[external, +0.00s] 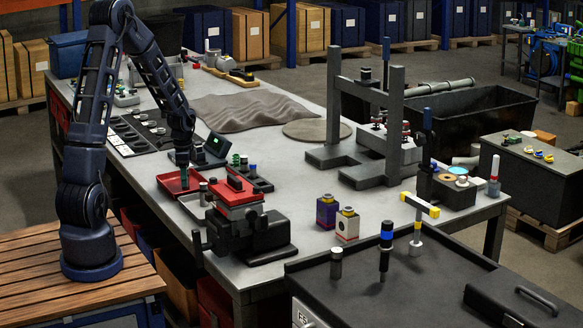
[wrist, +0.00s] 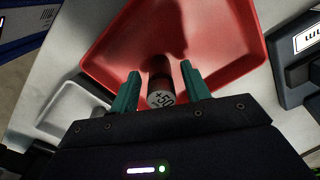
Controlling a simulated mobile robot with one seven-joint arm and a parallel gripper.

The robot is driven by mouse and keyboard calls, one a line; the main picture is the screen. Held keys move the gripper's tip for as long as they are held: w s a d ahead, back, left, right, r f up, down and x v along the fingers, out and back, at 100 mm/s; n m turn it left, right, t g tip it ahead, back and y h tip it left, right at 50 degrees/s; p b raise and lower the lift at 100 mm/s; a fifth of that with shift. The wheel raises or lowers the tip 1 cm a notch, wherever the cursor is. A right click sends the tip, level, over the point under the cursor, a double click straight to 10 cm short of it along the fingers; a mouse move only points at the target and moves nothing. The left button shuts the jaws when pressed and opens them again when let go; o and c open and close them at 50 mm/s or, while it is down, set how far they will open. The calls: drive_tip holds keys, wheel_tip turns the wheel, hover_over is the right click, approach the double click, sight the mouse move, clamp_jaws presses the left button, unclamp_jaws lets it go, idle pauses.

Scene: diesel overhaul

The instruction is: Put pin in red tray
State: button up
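The red tray (external: 166,183) lies on the grey workbench near its front edge; it fills the upper middle of the wrist view (wrist: 225,45). The pin, a dark cylinder with a pale end marked "+50" (wrist: 161,99), shows between my gripper's two teal fingers in the wrist view, at the tray's near side. My gripper (wrist: 160,80) has narrow gaps between each finger and the pin, so it looks open around it. In the external view my gripper (external: 182,163) is low over the red tray, and I cannot make out the pin there.
A grey tray (wrist: 62,108) sits beside the red tray. A red-topped vise (external: 236,193) stands to its right. A dark holder with small parts (external: 258,183) and a device with a green screen (external: 215,143) are behind. The bench middle (external: 300,165) is clear.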

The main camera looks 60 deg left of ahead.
drive_tip(key=shift+r, duration=0.1)
wheel_tip(320, 180, up, 12)
drive_tip(key=shift+r, duration=0.15)
idle(0.6)
drive_tip(key=s+d+r+n+t+y, duration=0.1)
drive_tip(key=s+d+r, duration=0.2)
drive_tip(key=d+r, duration=0.4)
drive_tip(key=s+d+r+n+t, duration=0.15)
drive_tip(key=d+r, duration=0.25)
drive_tip(key=d, duration=0.5)
drive_tip(key=s+d+r+n+t+h, duration=0.1)
drive_tip(key=s+d+r, duration=0.4)
drive_tip(key=s+d, duration=0.7)
drive_tip(key=s+n+t, duration=0.1)
drive_tip(key=s+n, duration=0.1)
drive_tip(key=s, duration=0.1)
drive_tip(key=shift+s+d+r, duration=0.15)
drive_tip(key=shift+s+d, duration=0.1)
drive_tip(key=shift+s, duration=0.05)
